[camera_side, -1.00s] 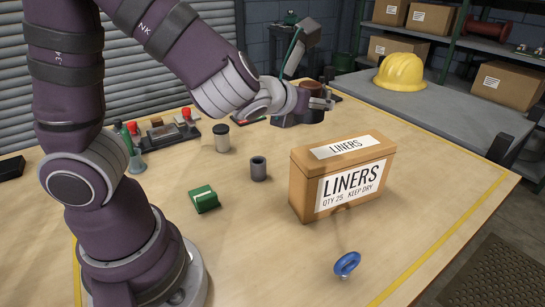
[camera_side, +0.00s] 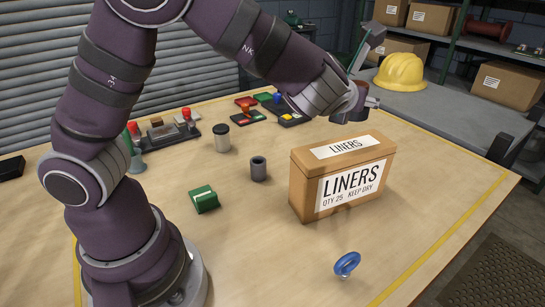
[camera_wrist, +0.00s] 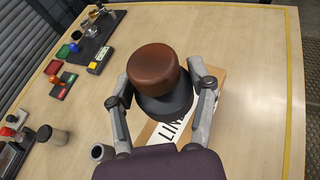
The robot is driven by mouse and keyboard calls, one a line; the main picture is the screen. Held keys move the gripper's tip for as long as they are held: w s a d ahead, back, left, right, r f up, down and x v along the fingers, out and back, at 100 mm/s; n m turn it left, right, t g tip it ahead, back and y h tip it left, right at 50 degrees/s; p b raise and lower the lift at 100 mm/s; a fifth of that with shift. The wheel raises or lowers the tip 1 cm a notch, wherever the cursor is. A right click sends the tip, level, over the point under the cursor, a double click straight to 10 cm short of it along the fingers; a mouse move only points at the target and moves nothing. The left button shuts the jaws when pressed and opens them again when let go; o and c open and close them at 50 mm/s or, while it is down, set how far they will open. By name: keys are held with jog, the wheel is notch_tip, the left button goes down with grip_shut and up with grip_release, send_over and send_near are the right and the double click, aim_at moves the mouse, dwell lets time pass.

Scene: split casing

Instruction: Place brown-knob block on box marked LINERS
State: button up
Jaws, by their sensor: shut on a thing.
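My gripper (camera_wrist: 160,92) is shut on the brown-knob block (camera_wrist: 158,62), which has a round brown knob on a dark body. The block fills the space between the fingers in the wrist view.
A dark cylinder (camera_side: 258,169), a green block (camera_side: 203,199), a grey-lidded jar (camera_side: 221,139) and a blue ring-topped piece (camera_side: 346,264) stand on the table (camera_side: 240,260). Small coloured blocks (camera_side: 247,115) lie at the back. A yellow hard hat (camera_side: 400,72) sits on the bench behind.

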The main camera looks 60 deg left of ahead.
aim_at(346, 146)
notch_tip(346, 146, down, 6)
jog(key=shift+f, duration=0.2)
jog(key=o, duration=1.2)
